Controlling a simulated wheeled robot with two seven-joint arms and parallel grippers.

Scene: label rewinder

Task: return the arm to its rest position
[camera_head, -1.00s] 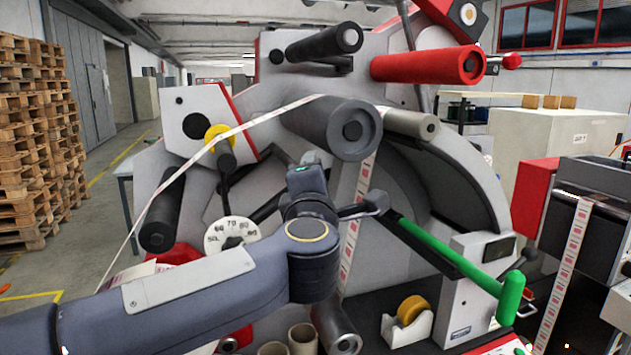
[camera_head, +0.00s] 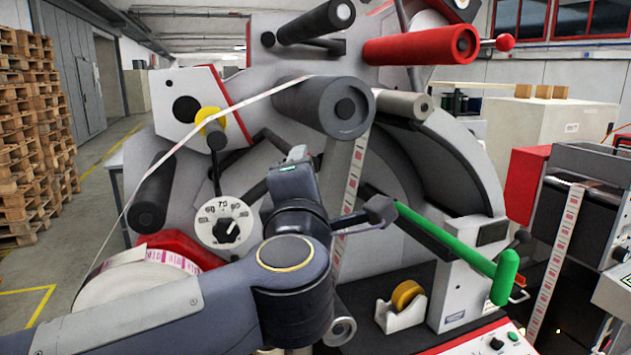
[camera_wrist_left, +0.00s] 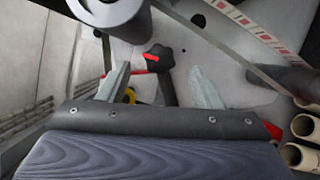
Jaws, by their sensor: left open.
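My left arm (camera_head: 200,305) comes in from the lower left in the head view and crosses in front of the label rewinder (camera_head: 455,175). Its wrist (camera_head: 295,195) is bent upward before the machine's grey face. The fingers cannot be made out clearly there. In the left wrist view my left gripper (camera_wrist_left: 158,75) is open, its two pale fingers wide apart with nothing held. A black knob with a red mark (camera_wrist_left: 159,60) shows beyond and between the fingers. I cannot tell whether anything touches them. My right gripper is not in view.
A green handle (camera_head: 460,255) sticks out to the right of my wrist. A white dial (camera_head: 218,220) and a label roll (camera_head: 125,285) are at the left. A dark roller (camera_head: 325,105) is above. A tape dispenser (camera_head: 402,307) stands at the lower right. Cardboard cores (camera_wrist_left: 303,127) show in the wrist view.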

